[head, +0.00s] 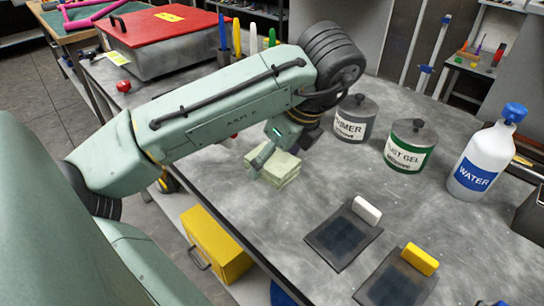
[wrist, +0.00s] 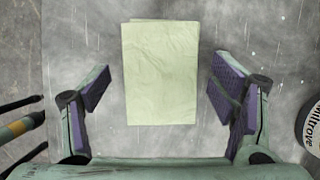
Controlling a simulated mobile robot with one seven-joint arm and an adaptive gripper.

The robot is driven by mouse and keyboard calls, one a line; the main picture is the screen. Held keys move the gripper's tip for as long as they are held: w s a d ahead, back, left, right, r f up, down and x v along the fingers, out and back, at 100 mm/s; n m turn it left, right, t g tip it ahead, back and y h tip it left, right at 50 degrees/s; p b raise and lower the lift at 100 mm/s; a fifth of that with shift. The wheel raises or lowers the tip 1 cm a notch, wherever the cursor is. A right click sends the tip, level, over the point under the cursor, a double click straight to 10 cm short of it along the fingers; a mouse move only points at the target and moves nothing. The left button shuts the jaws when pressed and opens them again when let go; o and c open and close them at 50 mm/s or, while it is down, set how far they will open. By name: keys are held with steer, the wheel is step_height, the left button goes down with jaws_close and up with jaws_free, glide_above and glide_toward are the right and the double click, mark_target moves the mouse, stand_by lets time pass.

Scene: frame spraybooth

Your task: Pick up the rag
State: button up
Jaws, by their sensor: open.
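The rag (head: 279,169) is a pale green folded cloth lying in a small stack on the grey workbench. In the wrist view the rag (wrist: 160,72) is a crumpled rectangle, a little left of centre. My gripper (head: 268,160) is over the rag in the head view, and part of it is hidden behind my arm. In the wrist view my gripper (wrist: 165,85) is open, with a purple-padded finger on each side of the rag and a gap to it on both sides. I cannot tell the exact height of the fingers above the bench.
A primer can (head: 354,119), a green-labelled can (head: 408,146) and a water bottle (head: 481,160) stand right of the rag. Dark pads with a white block (head: 367,210) and a yellow block (head: 420,259) lie in front. A red-lidded box (head: 155,40) stands behind left.

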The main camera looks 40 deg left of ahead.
steer(key=shift+f, duration=0.2)
stand_by(0.3)
steer(key=shift+c, duration=0.3)
steer(key=c, duration=1.1)
